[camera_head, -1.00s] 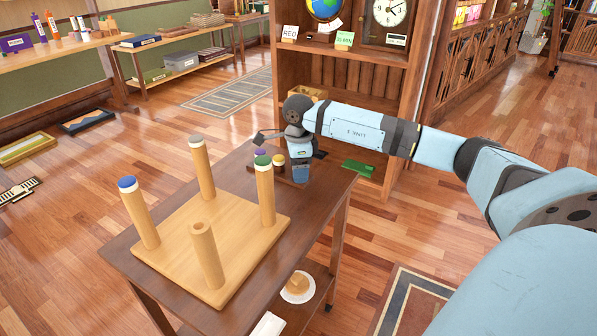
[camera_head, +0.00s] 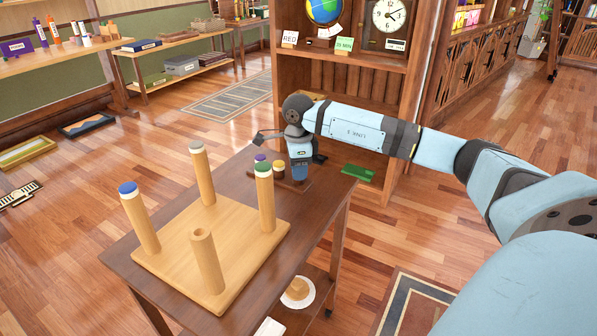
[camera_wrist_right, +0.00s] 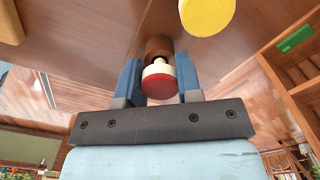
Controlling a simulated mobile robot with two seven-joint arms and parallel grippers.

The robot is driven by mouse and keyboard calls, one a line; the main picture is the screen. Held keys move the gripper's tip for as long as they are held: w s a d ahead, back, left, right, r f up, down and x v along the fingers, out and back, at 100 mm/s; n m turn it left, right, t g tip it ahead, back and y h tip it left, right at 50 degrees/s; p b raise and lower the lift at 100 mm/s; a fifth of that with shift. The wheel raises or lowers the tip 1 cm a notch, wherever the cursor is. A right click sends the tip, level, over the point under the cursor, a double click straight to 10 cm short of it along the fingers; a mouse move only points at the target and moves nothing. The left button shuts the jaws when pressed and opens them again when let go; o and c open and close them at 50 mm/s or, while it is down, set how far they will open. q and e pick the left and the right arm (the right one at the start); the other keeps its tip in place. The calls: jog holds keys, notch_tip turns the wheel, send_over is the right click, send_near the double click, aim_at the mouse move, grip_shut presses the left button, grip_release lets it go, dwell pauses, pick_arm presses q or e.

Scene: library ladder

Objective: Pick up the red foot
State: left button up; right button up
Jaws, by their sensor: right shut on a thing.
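The red foot (camera_wrist_right: 160,88), a red disc with a cream collar, is between the two blue fingers of my right gripper (camera_wrist_right: 160,76) in the wrist view. The fingers are shut on it. A brown round base shows just beyond it; I cannot tell whether they still touch. In the head view my right gripper (camera_head: 299,172) points down at the far end of the dark table, and it hides the red foot. A purple-topped piece (camera_head: 260,158) and a yellow-topped piece (camera_head: 279,168) stand beside it on a small brown rack. My left gripper is out of view.
A bookcase (camera_head: 345,72) stands close behind the gripper.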

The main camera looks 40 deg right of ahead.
pick_arm(q)
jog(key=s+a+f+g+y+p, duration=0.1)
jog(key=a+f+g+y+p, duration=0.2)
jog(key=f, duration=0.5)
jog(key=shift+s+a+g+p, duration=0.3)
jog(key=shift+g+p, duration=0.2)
jog(key=shift+p, duration=0.1)
pick_arm(e)
notch_tip(320, 180, up, 18)
jog(key=shift+r, duration=0.2)
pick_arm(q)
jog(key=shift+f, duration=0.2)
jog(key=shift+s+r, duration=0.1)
pick_arm(e)
jog(key=shift+a, duration=0.1)
